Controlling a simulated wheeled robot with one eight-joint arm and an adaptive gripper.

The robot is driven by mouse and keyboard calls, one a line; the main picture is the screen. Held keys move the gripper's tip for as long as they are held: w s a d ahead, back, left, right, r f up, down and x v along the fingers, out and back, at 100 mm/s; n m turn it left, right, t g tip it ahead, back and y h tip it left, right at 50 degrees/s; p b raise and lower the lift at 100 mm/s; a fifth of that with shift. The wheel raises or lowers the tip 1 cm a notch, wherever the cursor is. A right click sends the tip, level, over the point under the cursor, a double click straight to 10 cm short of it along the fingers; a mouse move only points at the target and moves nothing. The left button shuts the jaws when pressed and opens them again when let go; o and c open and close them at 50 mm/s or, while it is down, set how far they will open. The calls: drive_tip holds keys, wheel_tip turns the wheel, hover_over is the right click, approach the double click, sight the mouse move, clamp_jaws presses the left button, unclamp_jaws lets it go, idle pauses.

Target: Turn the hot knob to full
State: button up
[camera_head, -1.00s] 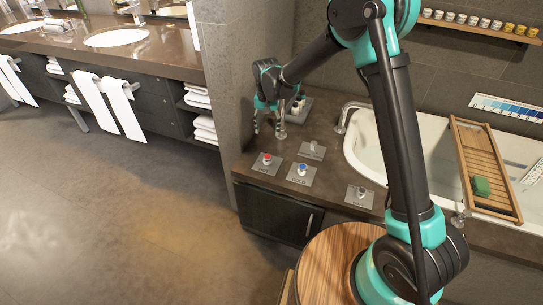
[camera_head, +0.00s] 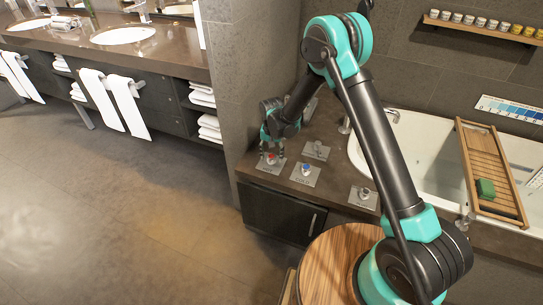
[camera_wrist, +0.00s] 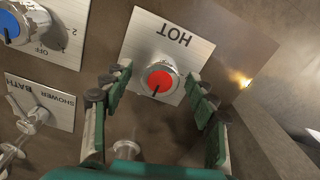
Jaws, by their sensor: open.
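The hot knob (camera_wrist: 160,80) is a chrome knob with a red cap on a plate marked HOT, upside down in the wrist view. A black pointer line runs on the cap toward the bottom of that view. In the head view the hot knob (camera_head: 271,159) sits at the left front of the counter. My gripper (camera_wrist: 158,90) is open, with one finger on each side of the knob and a gap to each. In the head view my gripper (camera_head: 273,150) is directly over the hot plate. I cannot tell its exact height above the counter.
The blue cold knob (camera_head: 306,168) is just right of the hot plate. A bath/shower selector (camera_head: 317,148) stands behind it, and another knob (camera_head: 364,193) farther right. The tub (camera_head: 420,135) with a wooden caddy (camera_head: 490,170) is at the right. The counter's front edge is close to the hot plate.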

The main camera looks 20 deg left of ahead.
drive_tip(key=c, duration=1.2)
drive_tip(key=shift+o, duration=0.2)
drive_tip(key=shift+n, duration=0.3)
drive_tip(key=n, duration=0.3)
drive_tip(key=shift+n, duration=0.3)
drive_tip(key=n, duration=0.4)
drive_tip(key=shift+n, duration=0.3)
drive_tip(key=n, duration=0.4)
drive_tip(key=shift+n, duration=2.5)
